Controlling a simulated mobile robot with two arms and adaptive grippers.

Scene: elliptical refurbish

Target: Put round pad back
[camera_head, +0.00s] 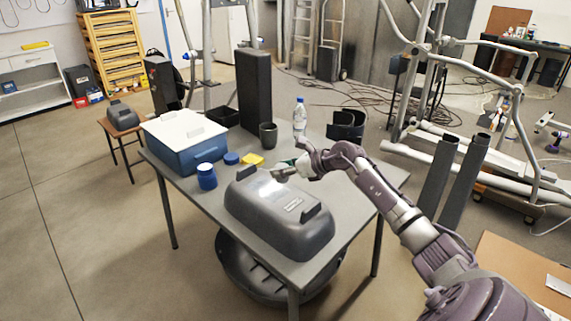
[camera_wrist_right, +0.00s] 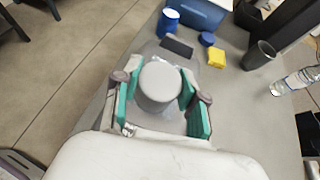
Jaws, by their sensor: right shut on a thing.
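The round pad (camera_wrist_right: 160,84) is a grey, smooth, round piece with a flat face. In the right wrist view it sits between the teal finger pads of my right gripper (camera_wrist_right: 158,95), which is shut on it. In the head view my right gripper (camera_head: 284,172) is over the far side of a dark grey, rounded cover (camera_head: 262,213) lying on the table. The arm hides part of the pad there, and I cannot tell whether it touches the cover. My left gripper is not in view.
The grey table (camera_head: 215,210) also holds a blue box with a white lid (camera_head: 185,137), a blue jar (camera_head: 206,176), a yellow sponge (camera_head: 252,159), a dark cup (camera_head: 268,135), a water bottle (camera_head: 299,117) and a tall black block (camera_head: 254,90). The table's near left is bare.

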